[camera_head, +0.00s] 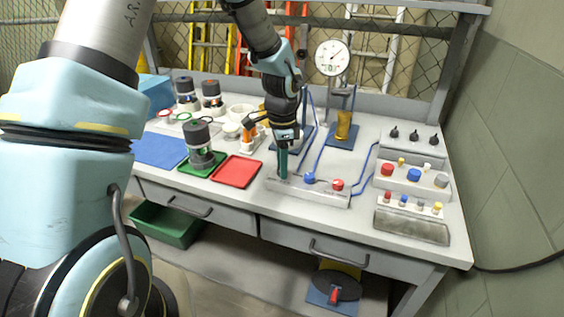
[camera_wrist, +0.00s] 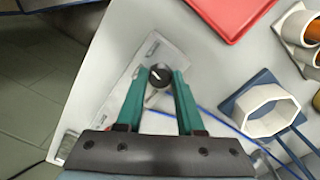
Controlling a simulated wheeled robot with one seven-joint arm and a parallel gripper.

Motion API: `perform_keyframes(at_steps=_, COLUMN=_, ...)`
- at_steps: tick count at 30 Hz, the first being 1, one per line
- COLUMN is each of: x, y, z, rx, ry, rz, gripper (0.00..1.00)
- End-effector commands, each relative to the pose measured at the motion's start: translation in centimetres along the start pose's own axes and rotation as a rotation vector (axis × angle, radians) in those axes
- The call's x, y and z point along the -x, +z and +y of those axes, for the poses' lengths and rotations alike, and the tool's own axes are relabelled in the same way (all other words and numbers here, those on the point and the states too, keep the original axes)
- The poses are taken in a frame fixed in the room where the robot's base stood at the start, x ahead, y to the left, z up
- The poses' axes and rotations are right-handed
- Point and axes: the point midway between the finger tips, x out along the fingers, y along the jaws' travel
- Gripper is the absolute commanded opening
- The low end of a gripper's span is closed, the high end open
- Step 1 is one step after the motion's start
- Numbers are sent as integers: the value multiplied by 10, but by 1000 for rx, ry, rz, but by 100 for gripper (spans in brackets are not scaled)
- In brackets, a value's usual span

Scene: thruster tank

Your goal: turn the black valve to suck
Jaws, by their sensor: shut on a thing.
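The black valve (camera_wrist: 160,76) is a round knob with a white pointer mark on its top, seen in the wrist view on a pale panel. The pointer slants towards the upper left there; no panel lettering is readable. My gripper (camera_wrist: 158,73) has its two teal fingers shut on the knob from both sides. In the head view my gripper (camera_head: 283,176) points down at the left end of the pale valve panel (camera_head: 322,197), and its fingers hide the black valve. A blue valve (camera_head: 309,178) and a red valve (camera_head: 338,184) sit to the right on that panel.
A red tray (camera_head: 236,171) and a green tray (camera_head: 192,171) with a dark-topped jar lie left of the panel. Blue tubes run behind it. A dial gauge (camera_head: 332,57) stands at the back. Stepped blocks with knobs (camera_head: 411,177) stand at the right.

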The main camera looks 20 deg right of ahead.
Motion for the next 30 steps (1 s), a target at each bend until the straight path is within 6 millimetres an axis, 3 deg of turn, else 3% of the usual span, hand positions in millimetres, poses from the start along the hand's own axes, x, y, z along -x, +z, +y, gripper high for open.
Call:
perform_keyframes(at_steps=15, x=2, y=0, z=0, rx=-423, ry=0, rz=1, gripper=0)
perform_keyframes(at_steps=30, x=0, y=0, z=0, rx=-570, ry=-1, rz=1, gripper=0)
